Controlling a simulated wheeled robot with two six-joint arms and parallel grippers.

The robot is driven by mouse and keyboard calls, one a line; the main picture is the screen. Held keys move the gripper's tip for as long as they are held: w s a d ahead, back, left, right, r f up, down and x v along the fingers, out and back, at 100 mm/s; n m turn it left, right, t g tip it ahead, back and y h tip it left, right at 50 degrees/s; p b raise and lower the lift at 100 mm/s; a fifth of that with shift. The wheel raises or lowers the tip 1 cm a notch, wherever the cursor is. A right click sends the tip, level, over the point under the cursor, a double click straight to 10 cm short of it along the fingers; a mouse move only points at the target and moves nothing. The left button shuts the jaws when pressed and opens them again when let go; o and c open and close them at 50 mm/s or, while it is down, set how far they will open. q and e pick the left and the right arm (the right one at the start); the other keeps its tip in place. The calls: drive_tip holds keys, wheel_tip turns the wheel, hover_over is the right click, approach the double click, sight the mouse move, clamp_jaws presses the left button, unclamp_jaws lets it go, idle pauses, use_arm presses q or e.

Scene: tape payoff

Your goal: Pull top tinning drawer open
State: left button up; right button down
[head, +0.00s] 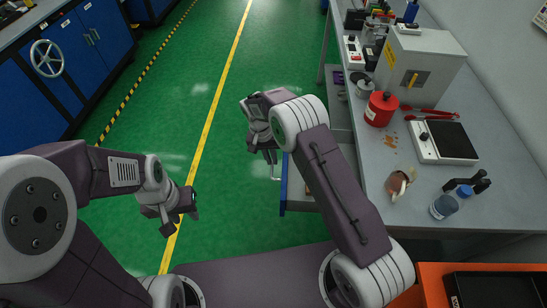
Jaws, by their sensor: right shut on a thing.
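The top tinning drawer (299,196) shows as a grey tray with a blue front (283,184), sticking out from the left side of the grey workbench. A pale handle (275,174) is on its blue front. My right gripper (270,158) is at this handle, pointing down, and is shut on it; the fingers partly hide the contact. My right forearm hides part of the drawer and its inside. My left gripper (182,222) hangs empty over the green floor, well left of the drawer, with its fingers apart.
The workbench (505,170) holds a red can (381,109), a hot plate (444,141), a grey box (420,65) and a bottle (443,206). An orange bin (435,285) is at bottom right. Blue cabinets (75,55) stand far left. The green floor between is clear.

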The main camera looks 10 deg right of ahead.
drive_tip(key=shift+w+r, duration=0.1)
drive_tip(key=c, duration=1.5)
unclamp_jaws()
wheel_tip(320, 180, up, 9)
drive_tip(key=a, duration=0.1)
drive_tip(key=shift+w+a, duration=0.15)
drive_tip(key=shift+a, duration=0.15)
